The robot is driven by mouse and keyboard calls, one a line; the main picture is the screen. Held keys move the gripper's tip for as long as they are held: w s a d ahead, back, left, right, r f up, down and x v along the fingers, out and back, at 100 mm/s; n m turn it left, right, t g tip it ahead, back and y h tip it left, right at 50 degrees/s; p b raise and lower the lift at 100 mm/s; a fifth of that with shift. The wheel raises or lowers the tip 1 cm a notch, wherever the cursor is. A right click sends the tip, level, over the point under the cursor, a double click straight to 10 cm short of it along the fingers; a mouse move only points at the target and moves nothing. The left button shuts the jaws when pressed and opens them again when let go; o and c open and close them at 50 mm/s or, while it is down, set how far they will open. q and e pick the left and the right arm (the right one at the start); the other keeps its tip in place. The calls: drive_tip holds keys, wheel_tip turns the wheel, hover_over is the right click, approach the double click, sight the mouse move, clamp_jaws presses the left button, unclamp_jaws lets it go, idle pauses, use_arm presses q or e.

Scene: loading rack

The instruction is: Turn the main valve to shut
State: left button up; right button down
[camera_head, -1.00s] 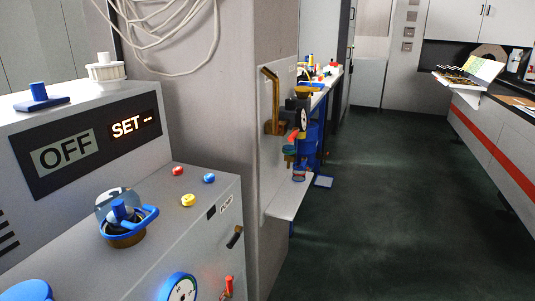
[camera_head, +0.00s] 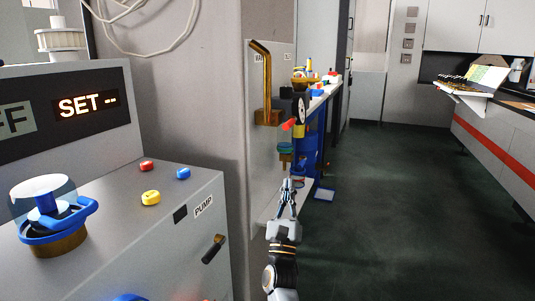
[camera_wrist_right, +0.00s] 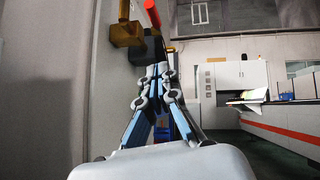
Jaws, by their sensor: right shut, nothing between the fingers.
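A valve with a red lever handle (camera_head: 290,125) is on the pipework at the wall panel (camera_head: 258,165), in the middle of the head view. A brass pipe (camera_head: 267,85) rises beside it, and a round white gauge (camera_head: 301,110) is behind it. My right gripper (camera_head: 289,184) is shut and empty, below the red handle and apart from it. In the right wrist view the fingers (camera_wrist_right: 157,72) are together, and the red handle (camera_wrist_right: 152,12) shows above them at the top edge. The panel's label is too small to read fully. My left gripper is not in view.
A grey console with a PUMP label (camera_head: 203,206), coloured buttons and a blue-handled knob (camera_head: 50,215) stands at the left. A cluttered bench (camera_head: 325,92) is beyond. The dark floor (camera_head: 410,210) to the right is clear.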

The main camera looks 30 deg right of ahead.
sight(290, 124)
drive_tip(key=s+a+r+x, duration=0.1)
drive_tip(key=r+x, duration=0.1)
drive_tip(key=x, duration=1.1)
drive_tip(key=shift+a, duration=0.35)
drive_tip(key=shift+s, duration=0.15)
drive_tip(key=shift+g, duration=0.3)
